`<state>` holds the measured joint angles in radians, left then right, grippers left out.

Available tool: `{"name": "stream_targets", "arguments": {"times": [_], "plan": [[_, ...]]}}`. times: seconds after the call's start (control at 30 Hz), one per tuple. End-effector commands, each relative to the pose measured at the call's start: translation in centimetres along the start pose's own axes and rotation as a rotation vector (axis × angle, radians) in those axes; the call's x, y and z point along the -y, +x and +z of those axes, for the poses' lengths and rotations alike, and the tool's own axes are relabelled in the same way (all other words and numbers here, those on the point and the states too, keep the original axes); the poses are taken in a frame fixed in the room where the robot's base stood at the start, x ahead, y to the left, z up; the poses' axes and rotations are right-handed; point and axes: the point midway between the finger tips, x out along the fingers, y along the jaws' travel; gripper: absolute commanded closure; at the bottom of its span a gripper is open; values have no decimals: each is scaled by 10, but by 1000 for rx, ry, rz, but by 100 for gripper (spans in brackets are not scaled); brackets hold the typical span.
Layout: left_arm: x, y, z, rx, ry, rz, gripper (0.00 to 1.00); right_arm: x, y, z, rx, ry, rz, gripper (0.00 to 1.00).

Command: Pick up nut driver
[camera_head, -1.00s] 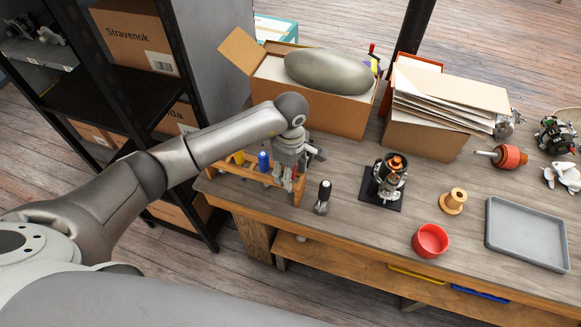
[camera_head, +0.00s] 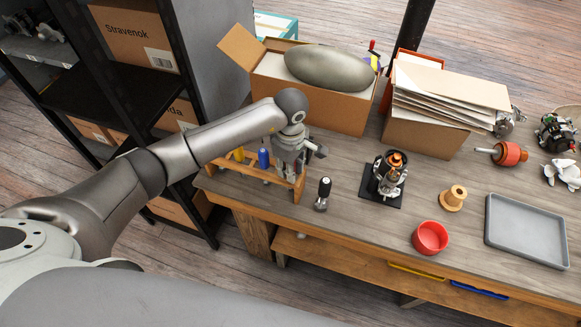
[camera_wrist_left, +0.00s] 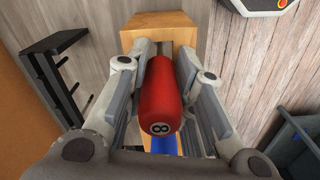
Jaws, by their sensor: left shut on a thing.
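The nut driver (camera_wrist_left: 160,95) has a red handle with an 8 on its end. In the left wrist view it stands between the two fingers of my left gripper (camera_wrist_left: 162,72), which is shut on the handle. The wooden tool rack (camera_wrist_left: 150,38) is beneath it, and the lower part of the tool is hidden. In the head view my left gripper (camera_head: 289,167) is over the right end of the rack (camera_head: 223,166) and hides the red handle. My right gripper is not in view.
Blue (camera_head: 263,159) and yellow (camera_head: 239,155) handles stand in the rack, left of the gripper. An open cardboard box (camera_head: 335,115) is behind. A red cup (camera_head: 430,238) and grey tray (camera_head: 527,232) are further right.

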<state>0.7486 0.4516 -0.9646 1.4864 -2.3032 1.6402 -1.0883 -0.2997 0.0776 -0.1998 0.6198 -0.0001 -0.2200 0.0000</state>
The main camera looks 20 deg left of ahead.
Motion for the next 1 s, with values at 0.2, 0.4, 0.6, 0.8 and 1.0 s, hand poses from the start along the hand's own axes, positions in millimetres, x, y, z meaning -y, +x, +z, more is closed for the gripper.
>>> {"name": "stream_targets", "arguments": {"times": [0.2, 0.4, 0.6, 0.8, 1.0], "plan": [[-1, -21, -1, -2, 1, 6, 100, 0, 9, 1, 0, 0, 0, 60], [-2, -58, -1, -2, 2, 7, 100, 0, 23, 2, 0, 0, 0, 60], [-1, -99, 0, -2, 2, 7, 100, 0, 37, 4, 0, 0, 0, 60], [-1, -139, 0, -1, 1, 7, 100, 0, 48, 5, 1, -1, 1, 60], [-1, -166, 0, -2, 0, 3, 100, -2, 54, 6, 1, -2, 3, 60]]}}
